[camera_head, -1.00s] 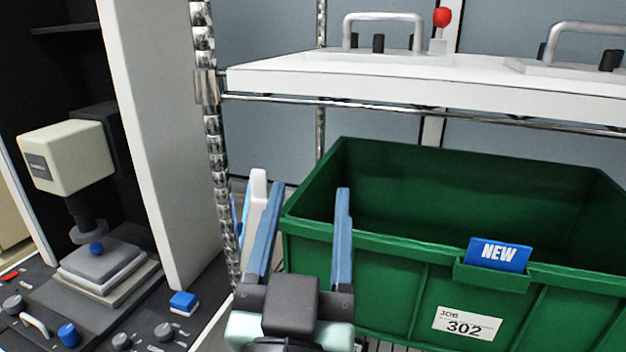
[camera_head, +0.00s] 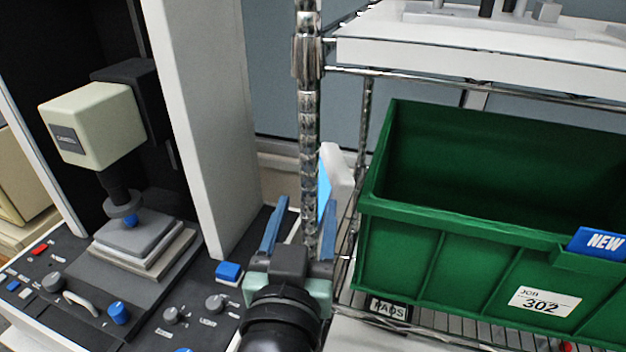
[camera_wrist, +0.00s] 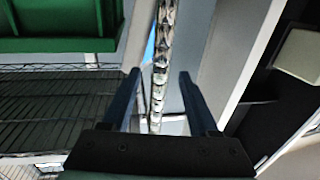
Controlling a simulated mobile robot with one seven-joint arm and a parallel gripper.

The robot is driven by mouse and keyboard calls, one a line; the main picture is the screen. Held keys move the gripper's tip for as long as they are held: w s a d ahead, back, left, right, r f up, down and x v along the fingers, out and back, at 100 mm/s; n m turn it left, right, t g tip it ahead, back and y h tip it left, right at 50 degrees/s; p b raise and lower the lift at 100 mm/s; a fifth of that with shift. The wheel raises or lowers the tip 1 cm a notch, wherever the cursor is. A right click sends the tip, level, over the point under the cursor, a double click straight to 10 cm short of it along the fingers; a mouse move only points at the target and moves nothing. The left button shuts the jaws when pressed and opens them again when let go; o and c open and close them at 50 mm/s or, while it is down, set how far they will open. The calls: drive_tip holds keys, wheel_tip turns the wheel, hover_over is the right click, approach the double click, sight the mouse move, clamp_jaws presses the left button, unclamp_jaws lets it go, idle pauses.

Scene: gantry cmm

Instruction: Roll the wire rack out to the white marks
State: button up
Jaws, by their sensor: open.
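The wire rack has a chrome front post (camera_head: 309,130), a wire shelf (camera_head: 450,334) and a white top board (camera_head: 440,52). My gripper (camera_head: 301,213) is open, with its blue fingers pointing at the post. In the wrist view the post (camera_wrist: 160,75) runs between the two fingers of my gripper (camera_wrist: 158,82). Whether the fingers are deep enough to surround it I cannot tell; neither finger is visibly touching it. The rack's foot and the white marks on the floor are not in view.
A green bin (camera_head: 440,255) labelled JOB 302 sits on the rack's shelf, right of the post. A measuring machine with a cream head (camera_head: 95,125) and a control panel with knobs (camera_head: 170,316) stands close on the left. A grey-white column (camera_head: 200,110) rises just left of the post.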

drive_tip(key=w, duration=0.2)
drive_tip(key=w+p, duration=0.1)
drive_tip(key=w, duration=0.1)
drive_tip(key=w+d+p, duration=0.1)
drive_tip(key=w, duration=0.2)
drive_tip(key=shift+w, duration=0.1)
drive_tip(key=shift+a, duration=0.1)
clamp_jaws()
idle(1.2)
